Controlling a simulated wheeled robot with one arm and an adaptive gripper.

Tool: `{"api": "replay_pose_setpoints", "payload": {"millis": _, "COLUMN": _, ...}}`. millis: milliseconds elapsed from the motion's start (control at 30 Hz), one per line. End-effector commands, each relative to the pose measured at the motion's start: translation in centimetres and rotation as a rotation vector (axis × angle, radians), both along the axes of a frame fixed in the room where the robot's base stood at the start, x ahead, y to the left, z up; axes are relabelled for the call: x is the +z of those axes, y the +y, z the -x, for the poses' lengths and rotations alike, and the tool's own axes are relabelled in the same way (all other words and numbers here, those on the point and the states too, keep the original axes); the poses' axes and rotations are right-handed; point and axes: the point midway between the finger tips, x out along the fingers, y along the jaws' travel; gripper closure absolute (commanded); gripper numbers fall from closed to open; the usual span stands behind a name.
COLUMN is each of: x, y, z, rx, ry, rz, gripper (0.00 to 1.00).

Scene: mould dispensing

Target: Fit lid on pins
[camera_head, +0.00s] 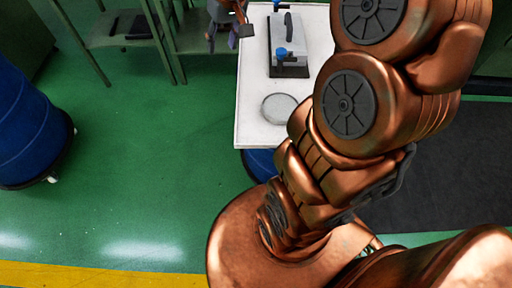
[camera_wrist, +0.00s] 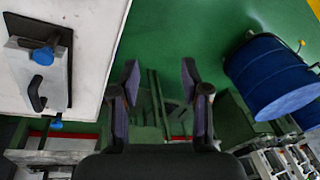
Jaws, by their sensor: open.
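A grey metal lid (camera_head: 287,52) with a black bar handle lies over a dark base plate (camera_head: 290,72) on the white table. My gripper (camera_head: 229,37) is open and empty, off the table's left edge and apart from the lid. Its two spread fingers show in the wrist view (camera_wrist: 160,78).
A round grey disc (camera_head: 280,108) lies on the white table (camera_head: 257,70) near its front left. Green metal stands (camera_head: 115,40) are behind to the left. A blue drum (camera_head: 30,125) stands far left on the green floor. The floor between drum and table is clear.

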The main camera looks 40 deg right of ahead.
Motion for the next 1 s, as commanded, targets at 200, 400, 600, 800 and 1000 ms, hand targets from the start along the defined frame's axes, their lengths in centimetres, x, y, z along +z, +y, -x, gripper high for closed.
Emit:
{"api": "replay_pose_setpoints", "payload": {"millis": 200, "x": -1.1, "y": 6.0, "z": 8.3, "rx": 0.108, "ry": 0.108, "rz": 0.042, "gripper": 0.54}}
{"api": "replay_pose_setpoints", "payload": {"millis": 400, "x": -3.0, "y": 8.8, "z": 16.5, "rx": 0.161, "ry": 0.218, "rz": 0.087, "gripper": 0.54}}
{"api": "replay_pose_setpoints", "payload": {"millis": 600, "x": -4.7, "y": 9.6, "z": 22.9, "rx": 0.171, "ry": 0.295, "rz": 0.118, "gripper": 0.54}}
{"api": "replay_pose_setpoints", "payload": {"millis": 800, "x": -5.6, "y": 9.7, "z": 25.8, "rx": 0.167, "ry": 0.333, "rz": 0.131, "gripper": 0.54}}
{"api": "replay_pose_setpoints", "payload": {"millis": 1000, "x": -5.7, "y": 9.7, "z": 25.9, "rx": 0.167, "ry": 0.336, "rz": 0.131, "gripper": 0.54}}
